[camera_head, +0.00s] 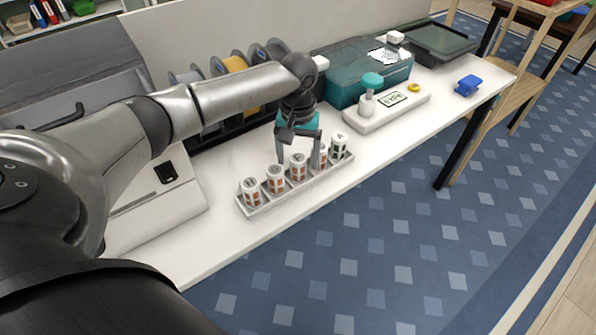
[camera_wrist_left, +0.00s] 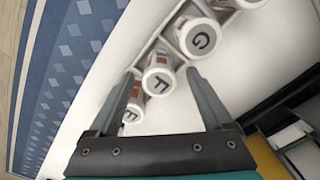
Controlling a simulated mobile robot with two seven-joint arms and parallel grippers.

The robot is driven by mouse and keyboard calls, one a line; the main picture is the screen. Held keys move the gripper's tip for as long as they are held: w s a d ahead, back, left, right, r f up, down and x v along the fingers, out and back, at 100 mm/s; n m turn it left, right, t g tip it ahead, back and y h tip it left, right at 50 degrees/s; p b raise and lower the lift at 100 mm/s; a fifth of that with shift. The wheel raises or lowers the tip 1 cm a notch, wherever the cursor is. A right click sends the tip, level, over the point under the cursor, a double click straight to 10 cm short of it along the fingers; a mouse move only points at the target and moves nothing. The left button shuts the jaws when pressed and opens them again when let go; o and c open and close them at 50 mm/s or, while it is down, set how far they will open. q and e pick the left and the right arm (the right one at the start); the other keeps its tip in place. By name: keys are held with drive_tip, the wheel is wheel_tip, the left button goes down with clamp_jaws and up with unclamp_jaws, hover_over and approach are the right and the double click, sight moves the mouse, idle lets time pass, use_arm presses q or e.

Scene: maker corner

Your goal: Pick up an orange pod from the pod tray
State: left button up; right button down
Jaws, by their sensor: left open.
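The pod tray (camera_head: 282,199) is a pale narrow rack along the front of the white bench, holding a row of white pods with lettered lids. Most have orange bands, such as the near-end pod (camera_head: 252,191) and a middle pod (camera_head: 298,168); the far-end pod (camera_head: 339,147) has dark green marks. My left gripper (camera_head: 298,157) is open, pointing down over the middle of the row. In the left wrist view its spread fingers (camera_wrist_left: 163,85) flank an orange-banded pod (camera_wrist_left: 158,81), with no clear grip on it. A pod lettered G (camera_wrist_left: 198,38) sits beside it. My right gripper is out of view.
Behind the tray are spools on a dark rack (camera_head: 234,66). A teal box (camera_head: 366,75) and a white tray with a bottle (camera_head: 390,110) stand to the right. The bench front edge lies close to the pod tray; blue floor is beyond.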

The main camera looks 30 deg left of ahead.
use_arm(q)
drive_tip(key=shift+f, duration=0.1)
clamp_jaws()
idle(0.7)
